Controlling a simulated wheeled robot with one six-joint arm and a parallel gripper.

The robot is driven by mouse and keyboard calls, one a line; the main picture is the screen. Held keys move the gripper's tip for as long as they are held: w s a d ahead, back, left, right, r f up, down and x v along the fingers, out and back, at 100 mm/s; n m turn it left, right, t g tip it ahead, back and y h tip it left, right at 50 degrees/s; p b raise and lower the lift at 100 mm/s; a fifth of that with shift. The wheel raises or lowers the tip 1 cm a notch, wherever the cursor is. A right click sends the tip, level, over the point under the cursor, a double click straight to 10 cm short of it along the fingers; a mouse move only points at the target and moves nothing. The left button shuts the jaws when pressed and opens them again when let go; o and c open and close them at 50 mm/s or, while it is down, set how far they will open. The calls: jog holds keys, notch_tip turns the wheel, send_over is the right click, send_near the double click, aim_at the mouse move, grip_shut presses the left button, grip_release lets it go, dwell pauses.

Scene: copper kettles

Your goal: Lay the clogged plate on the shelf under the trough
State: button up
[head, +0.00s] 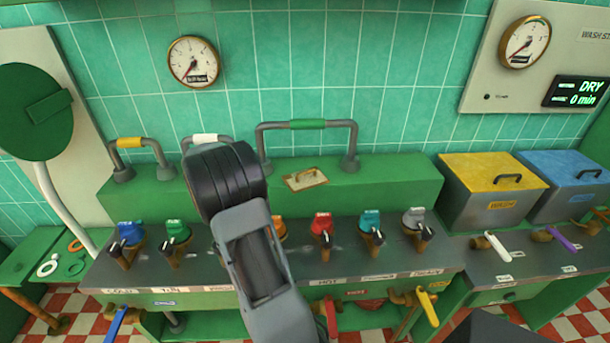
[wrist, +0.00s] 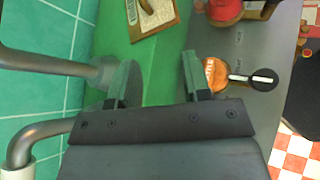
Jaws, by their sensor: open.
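A small tan plate with a metal handle (head: 305,179) lies on top of the long green block behind the valve counter; it looks like the clogged plate, though clogging cannot be made out. It also shows at the top of the wrist view (wrist: 152,14), cut by the edge. My gripper (wrist: 158,62) is open and empty, its fingers over the green block, short of the plate and apart from it. In the head view my arm hides the gripper. A green shelf (head: 190,326) shows low under the grey counter (head: 345,262), partly hidden; which part is the trough is unclear.
Bent grey pipes, one with a green grip (head: 307,124), rise behind the block, close by the gripper. Coloured valve knobs, including a red one (head: 322,224), line the counter. Levers, such as a yellow one (head: 428,308), jut out at the front. Lidded boxes (head: 492,173) stand right.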

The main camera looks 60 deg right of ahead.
jog(key=n+g+h, duration=0.1)
send_near(301, 173)
jog(key=shift+h, duration=0.3)
jog(key=p+x, duration=0.2)
jog(key=x, duration=0.3)
jog(key=shift+f, duration=0.15)
jog(key=shift+p+x, duration=1.3)
jog(key=shift+x, duration=1.05)
jog(key=shift+s+d+f, duration=0.15)
jog(key=shift+s+d, duration=0.05)
jog(key=shift+d, duration=0.15)
jog(key=shift+c, duration=0.2)
grip_shut()
